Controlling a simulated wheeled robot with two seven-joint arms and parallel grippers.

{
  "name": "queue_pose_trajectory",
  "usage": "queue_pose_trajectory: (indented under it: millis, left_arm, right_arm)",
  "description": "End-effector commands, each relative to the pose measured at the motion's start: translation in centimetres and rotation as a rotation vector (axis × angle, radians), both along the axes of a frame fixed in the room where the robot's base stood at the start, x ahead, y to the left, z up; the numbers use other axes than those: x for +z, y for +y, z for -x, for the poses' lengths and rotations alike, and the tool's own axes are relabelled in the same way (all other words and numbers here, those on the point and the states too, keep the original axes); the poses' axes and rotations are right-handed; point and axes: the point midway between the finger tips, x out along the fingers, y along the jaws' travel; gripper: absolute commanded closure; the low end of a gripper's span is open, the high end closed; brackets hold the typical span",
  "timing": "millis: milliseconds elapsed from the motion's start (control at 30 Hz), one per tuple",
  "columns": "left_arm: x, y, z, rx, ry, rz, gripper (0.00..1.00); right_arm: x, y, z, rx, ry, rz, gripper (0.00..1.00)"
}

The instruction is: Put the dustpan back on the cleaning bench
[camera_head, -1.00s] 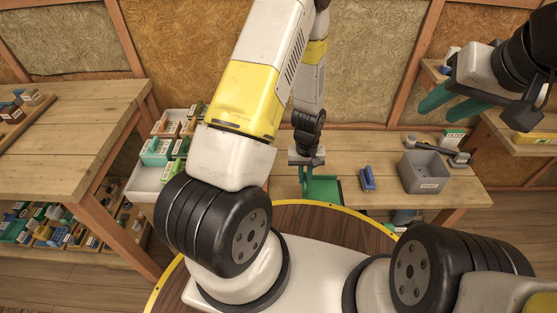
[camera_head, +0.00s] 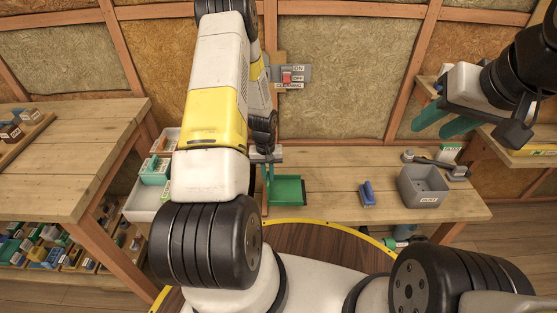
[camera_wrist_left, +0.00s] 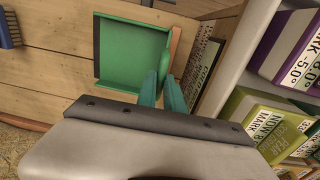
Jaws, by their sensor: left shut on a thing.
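The green dustpan (camera_head: 288,190) is over the left part of the cleaning bench (camera_head: 330,178), left of the blue brush. I cannot tell whether it touches the bench top. In the left wrist view the dustpan (camera_wrist_left: 130,58) shows its flat green pan with a dark edge on the left. My left gripper (camera_head: 265,163) is shut on the dustpan near its side; its teal fingers (camera_wrist_left: 162,90) are close together there, and the exact grip is partly hidden. My right gripper (camera_head: 446,119) is open and empty, in the air at the upper right.
A blue brush (camera_head: 367,193) and a grey bin (camera_head: 424,187) stand right of the dustpan. White bins (camera_head: 148,200) of boxes adjoin the bench's left end. A switch panel (camera_head: 292,75) is on the wall behind. Bench between dustpan and brush is clear.

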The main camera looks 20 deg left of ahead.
Motion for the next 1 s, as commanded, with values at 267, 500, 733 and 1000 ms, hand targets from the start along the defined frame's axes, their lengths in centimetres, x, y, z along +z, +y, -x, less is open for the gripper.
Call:
queue_pose_trajectory:
  millis: [267,500,733,1000]
  left_arm:
    - [-3.6,0.2,0.0,0.002,0.002,0.000,1.00]
    - [-3.6,0.2,-0.1,0.002,0.000,0.000,1.00]
    - [-4.2,0.2,-0.1,0.002,-0.001,0.000,1.00]
    - [-4.6,0.2,-0.1,0.002,0.000,0.000,0.66]
  right_arm:
    - [0.0,0.0,0.0,0.000,0.000,0.000,0.62]
    - [0.0,0.0,0.0,0.000,0.000,0.000,0.62]
    - [0.0,0.0,0.0,0.000,0.000,0.000,0.62]
    - [0.0,0.0,0.0,0.000,0.000,0.000,0.62]
